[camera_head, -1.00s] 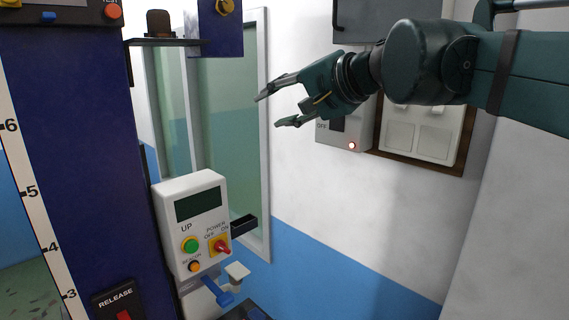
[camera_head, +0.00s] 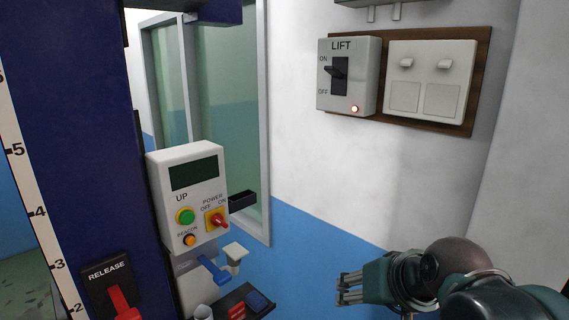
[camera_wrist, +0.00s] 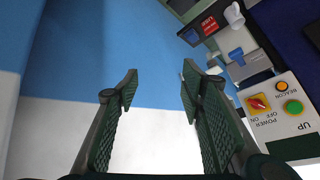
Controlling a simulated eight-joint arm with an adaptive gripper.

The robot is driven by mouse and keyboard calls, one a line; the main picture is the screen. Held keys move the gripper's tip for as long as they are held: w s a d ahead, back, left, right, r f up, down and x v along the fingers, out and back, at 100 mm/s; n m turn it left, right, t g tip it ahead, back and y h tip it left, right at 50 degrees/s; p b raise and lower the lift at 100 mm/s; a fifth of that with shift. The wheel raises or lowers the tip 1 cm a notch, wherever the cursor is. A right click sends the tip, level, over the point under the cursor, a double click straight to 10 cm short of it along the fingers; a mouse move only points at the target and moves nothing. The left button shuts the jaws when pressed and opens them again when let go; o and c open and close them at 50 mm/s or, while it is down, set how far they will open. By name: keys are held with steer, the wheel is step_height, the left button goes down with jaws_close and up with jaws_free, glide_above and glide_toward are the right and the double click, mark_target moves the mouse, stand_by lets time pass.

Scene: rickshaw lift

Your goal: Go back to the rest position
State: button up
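My gripper (camera_head: 345,288) is low at the right in the head view, in front of the white and blue wall and to the right of the control box. In the wrist view its two ribbed fingers (camera_wrist: 158,90) stand apart with nothing between them. It is clear of the LIFT switch box (camera_head: 325,96), which has a black lever and a small lit red lamp. My folded arm links hide the lower right corner of the head view.
The control box (camera_head: 180,215) with a green UP button and red power knob is at the left; it also shows in the wrist view (camera_wrist: 283,122). A red RELEASE lever (camera_head: 124,303) is below it. White wall switches (camera_head: 432,82) hang beside the LIFT box.

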steer(key=s+d+f+h+b, duration=0.1)
steer(key=s+d+f, duration=0.2)
steer(key=f, duration=0.2)
steer(key=s+d+f+h, duration=0.1)
steer(key=s+d+f, duration=0.1)
steer(key=f, duration=0.3)
steer(key=shift+s+d+f+n+g+b, duration=0.3)
steer(key=shift+s+d+n+b, duration=0.1)
stand_by(1.3)
